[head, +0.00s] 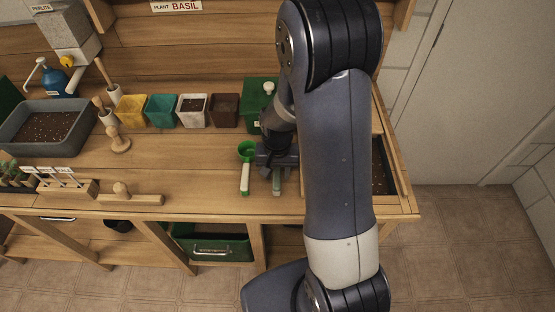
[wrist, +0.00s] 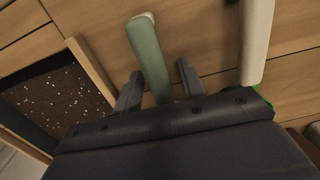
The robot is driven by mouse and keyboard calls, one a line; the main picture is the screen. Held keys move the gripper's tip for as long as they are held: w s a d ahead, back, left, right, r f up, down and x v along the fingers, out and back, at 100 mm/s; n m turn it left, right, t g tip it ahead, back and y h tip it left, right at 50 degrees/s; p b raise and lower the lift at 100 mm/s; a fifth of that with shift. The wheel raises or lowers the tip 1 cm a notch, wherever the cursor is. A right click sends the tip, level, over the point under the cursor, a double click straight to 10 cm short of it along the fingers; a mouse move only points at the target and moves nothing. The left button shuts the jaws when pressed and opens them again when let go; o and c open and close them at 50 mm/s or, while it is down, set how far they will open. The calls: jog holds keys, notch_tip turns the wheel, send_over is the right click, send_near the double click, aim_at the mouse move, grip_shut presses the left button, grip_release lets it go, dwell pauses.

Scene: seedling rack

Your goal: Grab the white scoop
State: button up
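A scoop with a grey-green handle and a pale tip lies on the wooden bench; its handle shows in the wrist view (wrist: 147,52) and below my gripper in the head view (head: 276,187). Its bowl is hidden, so I cannot see the bowl's colour. My gripper (head: 277,170) is over this handle, and in the wrist view (wrist: 158,82) its fingers are apart, one on each side of it. A second scoop, with a green bowl (head: 247,149) and a white handle (head: 245,180), lies just to the left; its white handle is at the right in the wrist view (wrist: 256,40).
A row of pots stands behind, including a brown pot (head: 224,110) and a white pot (head: 192,110). A green box (head: 258,92) is behind my gripper. A wood-framed soil tray (head: 391,188) lies to the right.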

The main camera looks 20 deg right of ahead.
aim_at(277, 170)
grip_shut()
jog(key=shift+r, duration=0.1)
dwell(0.3)
notch_tip(277, 170, up, 10)
jog(key=shift+f+b, duration=0.1)
jog(key=shift+b, duration=0.3)
jog(key=c, duration=0.5)
grip_release()
grip_shut()
